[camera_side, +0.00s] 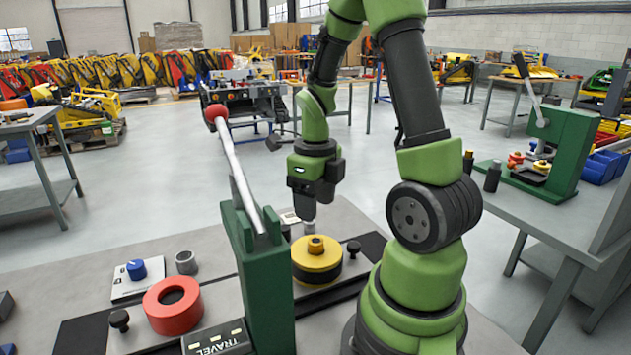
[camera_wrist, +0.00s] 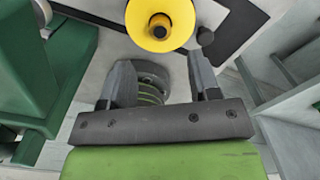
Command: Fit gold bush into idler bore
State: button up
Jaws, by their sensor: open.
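The yellow idler wheel (camera_side: 305,262) lies flat on a dark plate on the bench; it also shows at the top of the wrist view (camera_wrist: 138,18). The gold bush (camera_side: 316,244) stands upright at the wheel's centre, its top above the wheel face. In the wrist view the gold bush (camera_wrist: 160,27) is a ring with a dark hole, roughly centred; how deep it sits I cannot tell. My gripper (camera_side: 310,212) hangs just above and behind the bush. Its two fingers (camera_wrist: 163,78) are apart with nothing between them, clear of the bush.
A green lever press (camera_side: 265,290) with a red-knobbed handle (camera_side: 215,113) stands left of the wheel. Further left are a red ring (camera_side: 173,305), a grey ring (camera_side: 186,262) and a blue knob (camera_side: 136,269). A black knob (camera_side: 353,248) stands close right of the wheel.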

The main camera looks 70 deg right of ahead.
jog(key=s+a+r+n+t, duration=0.1)
jog(key=a+r+n, duration=0.4)
jog(key=n, duration=0.6)
jog(key=s+a+r+n+t+y, duration=0.1)
jog(key=a+r+n+t, duration=0.2)
jog(key=n, duration=0.8)
jog(key=s+a+r+n+t+y, duration=0.1)
jog(key=a+r+n+t, duration=0.2)
jog(key=a+r+n, duration=0.4)
jog(key=a+n, duration=0.1)
jog(key=n, duration=0.4)
jog(key=shift+s+a+r, duration=0.15)
jog(key=shift+s+r, duration=0.05)
jog(key=shift+s, duration=0.1)
